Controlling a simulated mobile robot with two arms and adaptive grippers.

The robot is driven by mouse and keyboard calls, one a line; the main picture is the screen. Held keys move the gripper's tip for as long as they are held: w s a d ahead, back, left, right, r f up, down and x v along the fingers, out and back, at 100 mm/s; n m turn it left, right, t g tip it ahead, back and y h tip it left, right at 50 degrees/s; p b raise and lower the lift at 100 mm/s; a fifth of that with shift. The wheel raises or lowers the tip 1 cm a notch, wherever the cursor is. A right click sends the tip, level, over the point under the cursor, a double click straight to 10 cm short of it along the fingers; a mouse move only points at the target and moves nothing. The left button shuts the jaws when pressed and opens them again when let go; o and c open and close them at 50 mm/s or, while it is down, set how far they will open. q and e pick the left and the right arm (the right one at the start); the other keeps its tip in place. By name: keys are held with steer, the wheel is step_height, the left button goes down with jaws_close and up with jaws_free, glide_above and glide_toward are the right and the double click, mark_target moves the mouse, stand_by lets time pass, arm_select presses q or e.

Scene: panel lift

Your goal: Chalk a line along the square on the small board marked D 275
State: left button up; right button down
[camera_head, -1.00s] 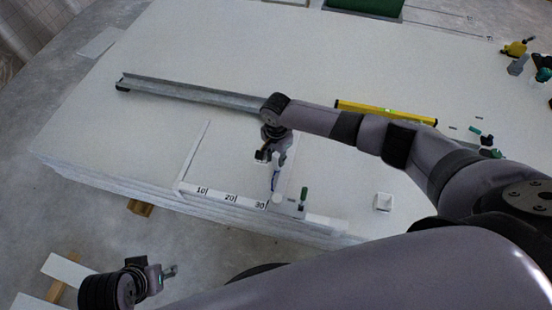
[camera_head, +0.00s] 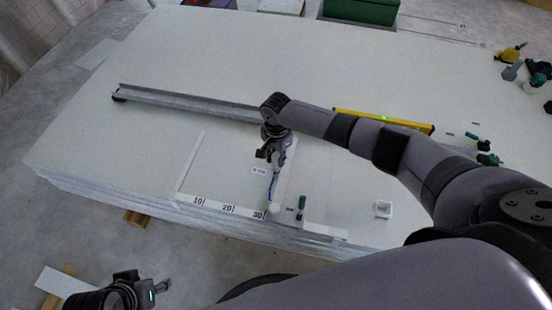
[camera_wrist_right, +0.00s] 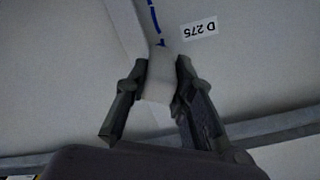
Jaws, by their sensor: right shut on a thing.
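The small board (camera_head: 215,175) lies on the big panel stack; its label D 275 (camera_head: 258,170) shows upright there and upside down in the right wrist view (camera_wrist_right: 198,28). My right gripper (camera_head: 275,158) is over the board's right part. In the wrist view it (camera_wrist_right: 160,85) is shut on a pale chalk block (camera_wrist_right: 158,82). A blue line (camera_head: 273,186) runs on the board from near the gripper towards the front edge; it also meets the chalk's tip in the wrist view (camera_wrist_right: 153,20). The pale square (camera_head: 287,180) lies beside the line. My left gripper (camera_head: 160,287) is low at left, jaws unclear.
A scale marked 10, 20, 30 (camera_head: 222,207) runs along the board's front. Tools stand far right.

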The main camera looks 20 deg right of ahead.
arm_select(q)
steer(key=shift+f, duration=0.45)
arm_select(e)
steer(key=shift+w+d, duration=0.55)
steer(key=shift+w, duration=0.25)
arm_select(q)
steer(key=shift+f+b, duration=0.1)
steer(key=shift+b, duration=0.25)
arm_select(e)
steer(key=shift+w+d+f+b, duration=0.1)
steer(key=shift+w+d+b, duration=0.25)
steer(key=shift+w, duration=0.2)
arm_select(q)
steer(key=shift+d+f, duration=0.1)
steer(key=shift+f, duration=0.35)
arm_select(e)
steer(key=shift+w+d, duration=0.15)
steer(key=shift+w, duration=0.1)
arm_select(q)
steer(key=shift+w, duration=0.1)
